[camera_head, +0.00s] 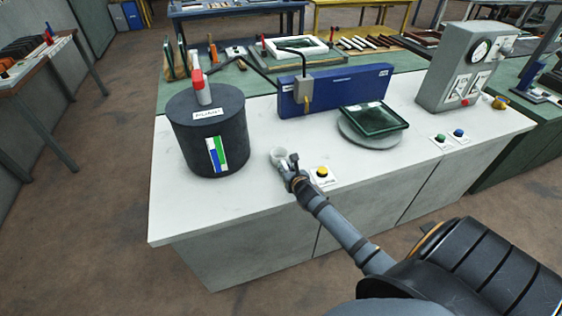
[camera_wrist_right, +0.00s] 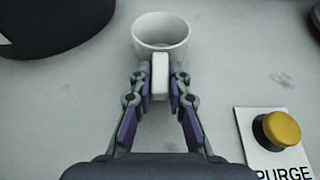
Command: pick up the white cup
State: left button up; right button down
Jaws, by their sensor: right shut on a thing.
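The white cup (camera_head: 277,155) stands upright on the white counter (camera_head: 190,215), near its front middle. In the right wrist view the cup (camera_wrist_right: 160,33) shows its open rim, and its handle points toward me. My right gripper (camera_head: 289,165) reaches in from the lower right. In the wrist view the right gripper (camera_wrist_right: 160,78) is shut on the cup's handle, with one finger on each side. The cup appears to rest on the counter; I cannot tell if it is lifted. My left gripper is not in view.
A yellow purge button (camera_head: 322,172) is close to the right. A dark glass tray (camera_head: 374,118) on a round plate, a blue panel (camera_head: 338,87) and a grey gauge box (camera_head: 467,67) stand behind. The front-left counter is clear.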

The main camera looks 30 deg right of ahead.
jog(key=shift+r, duration=0.1)
jog(key=shift+r, duration=0.2)
notch_tip(320, 180, up, 3)
jog(key=shift+s+d, duration=0.1)
jog(key=shift+d, duration=0.05)
jog(key=s+d+r+p, duration=0.8)
jog(key=s+r, duration=0.1)
jog(key=s, duration=0.1)
jog(key=shift+s+d+r+p, duration=0.3)
jog(key=shift+d, duration=0.05)
